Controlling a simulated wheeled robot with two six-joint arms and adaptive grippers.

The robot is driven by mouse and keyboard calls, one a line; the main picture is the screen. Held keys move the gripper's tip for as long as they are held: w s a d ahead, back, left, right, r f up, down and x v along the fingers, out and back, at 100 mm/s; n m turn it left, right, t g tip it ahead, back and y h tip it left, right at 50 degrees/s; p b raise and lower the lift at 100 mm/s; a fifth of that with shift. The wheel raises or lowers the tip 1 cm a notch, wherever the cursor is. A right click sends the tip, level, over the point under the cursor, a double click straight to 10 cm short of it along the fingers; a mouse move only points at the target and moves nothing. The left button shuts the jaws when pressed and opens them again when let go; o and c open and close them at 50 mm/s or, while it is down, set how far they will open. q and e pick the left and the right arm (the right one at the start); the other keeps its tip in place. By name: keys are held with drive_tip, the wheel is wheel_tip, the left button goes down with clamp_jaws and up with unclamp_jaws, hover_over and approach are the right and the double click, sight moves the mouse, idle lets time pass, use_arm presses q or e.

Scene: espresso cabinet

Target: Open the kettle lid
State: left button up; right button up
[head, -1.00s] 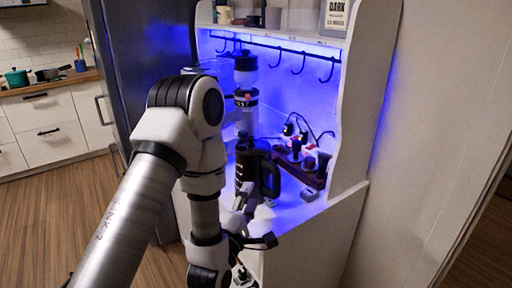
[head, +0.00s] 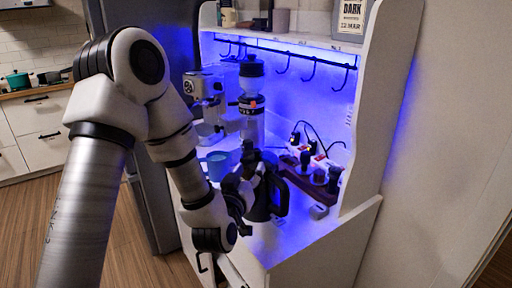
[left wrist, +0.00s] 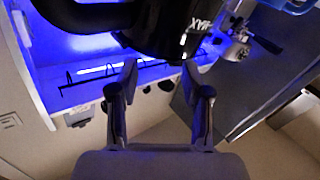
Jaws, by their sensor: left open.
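The black kettle (head: 262,203) stands on the cabinet's worktop, its loop handle (head: 281,197) towards the right. My left gripper (head: 247,178) is in front of the kettle's upper left part and hides some of it, including most of the lid. In the left wrist view the two fingers (left wrist: 160,75) are apart with nothing between them. The dark kettle body (left wrist: 165,28) fills the top middle there, just beyond the fingertips. I cannot tell whether a finger touches it. My right gripper is not in view.
A blue mug (head: 218,163) and an espresso machine (head: 204,92) stand left of the kettle. A grinder (head: 251,100) is behind it. A dark tool stand (head: 308,180) and a small grey item (head: 318,212) are to the right. Hooks (head: 309,68) hang above. The front right worktop is clear.

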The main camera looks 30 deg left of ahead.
sight(256, 153)
use_arm(q)
drive_tip(key=shift+w+a+r+m, duration=0.3)
drive_tip(key=shift+r+m, duration=0.1)
drive_tip(key=shift+m, duration=1)
drive_tip(key=p+x, duration=0.2)
drive_tip(key=x, duration=0.6)
drive_tip(key=shift+r, duration=0.15)
drive_tip(key=shift+d, duration=0.1)
clamp_jaws()
